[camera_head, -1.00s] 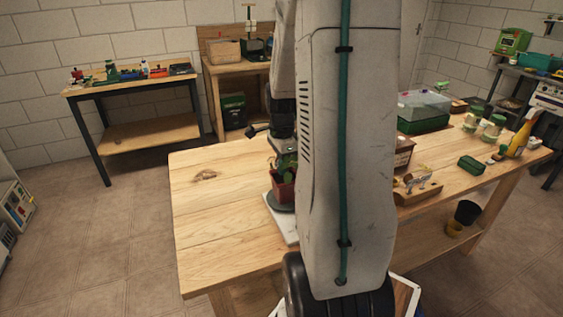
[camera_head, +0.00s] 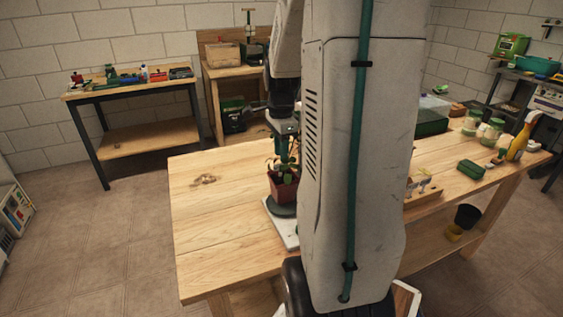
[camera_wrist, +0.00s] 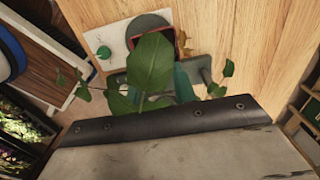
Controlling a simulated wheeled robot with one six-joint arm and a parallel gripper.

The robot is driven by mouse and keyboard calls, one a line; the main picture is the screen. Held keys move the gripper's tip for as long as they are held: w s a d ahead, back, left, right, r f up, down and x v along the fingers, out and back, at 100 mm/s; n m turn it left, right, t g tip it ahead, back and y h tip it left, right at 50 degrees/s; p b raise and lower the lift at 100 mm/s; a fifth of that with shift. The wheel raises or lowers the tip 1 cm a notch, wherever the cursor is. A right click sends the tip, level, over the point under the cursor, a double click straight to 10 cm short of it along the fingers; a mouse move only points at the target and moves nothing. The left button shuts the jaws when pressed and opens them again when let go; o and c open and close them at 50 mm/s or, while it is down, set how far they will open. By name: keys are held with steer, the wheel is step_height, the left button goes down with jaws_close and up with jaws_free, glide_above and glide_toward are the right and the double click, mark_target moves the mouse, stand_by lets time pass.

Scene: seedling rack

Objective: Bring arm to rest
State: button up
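A potted seedling in a dark red pot (camera_head: 284,187) stands upright on a dark round disc (camera_head: 283,209), which sits on a white plate (camera_head: 286,236) on the wooden bench. My gripper (camera_head: 284,152) is just above the pot, among the plant's upper leaves, partly hidden by my own arm in the head view. In the wrist view, green leaves (camera_wrist: 152,62) cover much of my gripper (camera_wrist: 160,82). The white plate with a green knob shows beyond them (camera_wrist: 112,35). The leaves hide how far apart the fingers are.
To the right are a wooden holder (camera_head: 424,194), a green box (camera_head: 470,169), lidded jars (camera_head: 491,132) and a yellow spray bottle (camera_head: 519,141). A side table (camera_head: 130,92) with small items stands at the back left.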

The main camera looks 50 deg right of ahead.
steer(key=shift+r, duration=0.5)
stand_by(0.4)
